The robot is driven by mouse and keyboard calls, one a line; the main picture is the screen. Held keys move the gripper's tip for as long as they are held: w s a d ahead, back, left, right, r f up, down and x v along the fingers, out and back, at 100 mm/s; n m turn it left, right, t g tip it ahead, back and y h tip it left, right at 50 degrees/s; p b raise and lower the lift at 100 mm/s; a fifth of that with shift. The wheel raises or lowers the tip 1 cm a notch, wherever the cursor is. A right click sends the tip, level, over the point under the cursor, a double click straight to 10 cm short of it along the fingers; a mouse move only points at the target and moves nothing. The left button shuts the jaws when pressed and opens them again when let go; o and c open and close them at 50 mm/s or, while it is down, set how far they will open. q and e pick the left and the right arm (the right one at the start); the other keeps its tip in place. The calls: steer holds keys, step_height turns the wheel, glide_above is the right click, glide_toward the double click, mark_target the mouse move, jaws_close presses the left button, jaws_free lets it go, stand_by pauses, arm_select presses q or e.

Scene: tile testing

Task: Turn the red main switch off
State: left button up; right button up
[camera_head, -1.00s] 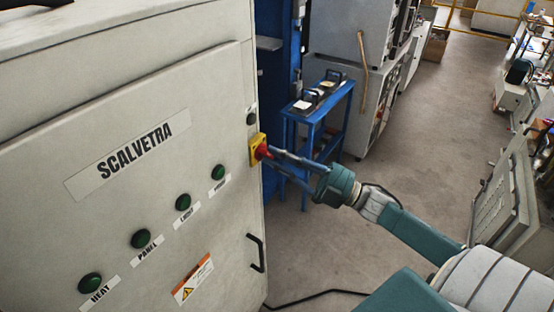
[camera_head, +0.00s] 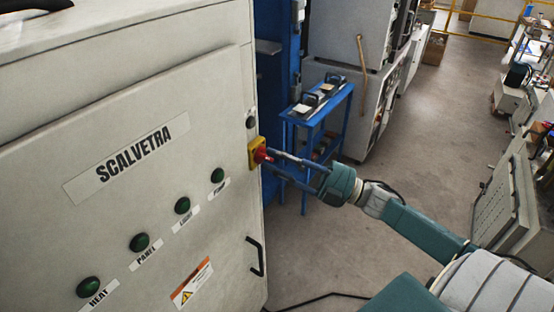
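The red main switch (camera_head: 261,155) sits on a yellow plate (camera_head: 254,146) at the right edge of the cabinet front (camera_head: 120,110). My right gripper (camera_head: 274,160) reaches in from the right with its two fingers pointing at the red knob. The fingers are spread apart, one above the other, and their tips are at or very near the knob. I cannot tell whether they touch it. The knob's exact angle is too small to read. My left gripper is not in view.
Several green buttons (camera_head: 140,242) with labels run across the cabinet front. A black handle (camera_head: 256,257) is below the switch. A blue cart (camera_head: 318,112) stands behind my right gripper. The grey floor (camera_head: 420,135) to the right is mostly open.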

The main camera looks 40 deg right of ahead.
steer(key=shift+f, duration=0.1)
steer(key=shift+s+d+f, duration=0.1)
steer(key=shift+s+d, duration=0.15)
steer(key=v, duration=1.1)
steer(key=shift+s, duration=0.15)
